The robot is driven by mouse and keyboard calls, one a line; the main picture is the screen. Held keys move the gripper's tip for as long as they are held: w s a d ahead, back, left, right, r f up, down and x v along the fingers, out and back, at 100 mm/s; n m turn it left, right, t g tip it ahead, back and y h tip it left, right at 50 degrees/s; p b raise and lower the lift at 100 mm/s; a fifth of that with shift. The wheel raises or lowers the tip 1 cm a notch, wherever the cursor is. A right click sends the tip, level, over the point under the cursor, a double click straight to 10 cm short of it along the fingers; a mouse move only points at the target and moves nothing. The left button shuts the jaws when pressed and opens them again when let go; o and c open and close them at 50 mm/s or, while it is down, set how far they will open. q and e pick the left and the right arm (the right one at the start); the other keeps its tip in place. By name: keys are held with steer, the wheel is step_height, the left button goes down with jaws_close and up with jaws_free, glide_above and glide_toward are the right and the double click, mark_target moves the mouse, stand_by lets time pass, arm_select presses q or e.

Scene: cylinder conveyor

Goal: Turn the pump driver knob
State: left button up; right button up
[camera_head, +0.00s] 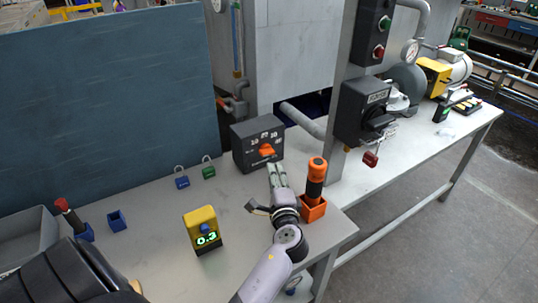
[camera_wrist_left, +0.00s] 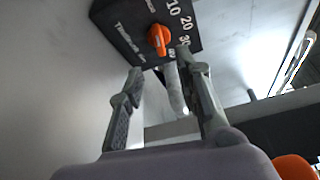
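A dark box (camera_head: 249,156) with a numbered dial stands on the bench and carries an orange knob (camera_head: 266,150). The wrist view shows the same orange knob (camera_wrist_left: 158,40) and the box's printed face (camera_wrist_left: 126,28). I cannot read a label saying which device it drives. A second dark box (camera_head: 357,110) with a black rotary handle (camera_head: 379,121) is fixed to the post. My left gripper (camera_head: 277,168) is just in front of the orange knob, below it in the picture. Its fingers (camera_wrist_left: 161,62) are apart, with the knob beyond the tips and not held. My right gripper is not in view.
An orange holder (camera_head: 313,209) with an orange-and-black handle (camera_head: 316,178) stands close right of my left gripper. A yellow meter reading 0.3 (camera_head: 202,229) stands to the left. Blue (camera_head: 182,182) and green (camera_head: 208,172) padlocks lie on the bench. A blue panel (camera_head: 105,105) rises behind.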

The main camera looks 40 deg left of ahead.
mark_target(268, 155)
arm_select(q)
steer(key=p+x, duration=0.1)
steer(key=x, duration=0.9)
steer(key=shift+s, duration=0.1)
steer(key=shift+c, duration=0.2)
jaws_close()
